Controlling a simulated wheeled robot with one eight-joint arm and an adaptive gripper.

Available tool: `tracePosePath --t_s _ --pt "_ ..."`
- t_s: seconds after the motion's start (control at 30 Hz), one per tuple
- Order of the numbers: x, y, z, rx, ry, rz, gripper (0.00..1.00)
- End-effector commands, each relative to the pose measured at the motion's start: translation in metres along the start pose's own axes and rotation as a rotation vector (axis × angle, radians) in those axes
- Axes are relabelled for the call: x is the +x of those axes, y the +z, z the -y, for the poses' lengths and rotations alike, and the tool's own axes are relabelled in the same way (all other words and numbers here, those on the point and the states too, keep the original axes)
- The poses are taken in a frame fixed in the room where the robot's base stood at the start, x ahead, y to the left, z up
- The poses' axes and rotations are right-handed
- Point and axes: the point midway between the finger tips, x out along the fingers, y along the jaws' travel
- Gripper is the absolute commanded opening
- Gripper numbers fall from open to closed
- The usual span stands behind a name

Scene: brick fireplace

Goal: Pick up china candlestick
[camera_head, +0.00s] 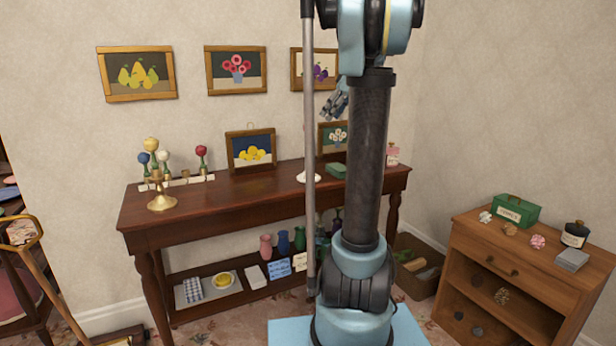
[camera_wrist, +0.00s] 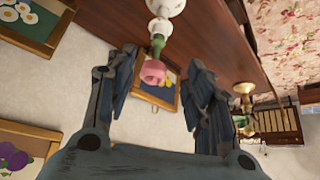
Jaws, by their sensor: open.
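A white china candlestick (camera_wrist: 160,31) with a green stem and pink rose-like top (camera_wrist: 152,72) shows in the wrist view. It stands on the dark wooden sideboard (camera_wrist: 215,35), which appears turned on its side there. In the head view only its white base (camera_head: 312,177) shows clearly; my arm hides most of the rest. My gripper (camera_wrist: 163,60) is open and empty. In the wrist view the pink top appears between its two fingers, with no visible contact. In the head view my gripper (camera_head: 335,105) is above the sideboard, partly behind my arm.
A framed lemon picture (camera_head: 251,150) leans at the back. A green box (camera_head: 336,169) and pink bottle (camera_head: 392,154) stand right. The sideboard's left-centre front is clear.

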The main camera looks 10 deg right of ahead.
Motion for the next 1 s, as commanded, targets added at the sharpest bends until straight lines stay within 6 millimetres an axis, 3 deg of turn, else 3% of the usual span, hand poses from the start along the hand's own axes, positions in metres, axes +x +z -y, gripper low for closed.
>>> tracePosePath --t_s 0.17,0.6,1.0 --pt "0.021 -0.001 -0.002 -0.007 -0.001 -0.002 0.48" --pt "0.097 -0.001 -0.002 -0.006 0.0 -0.001 0.48" --pt "0.129 0.0 -0.002 -0.004 0.0 -0.001 0.48"
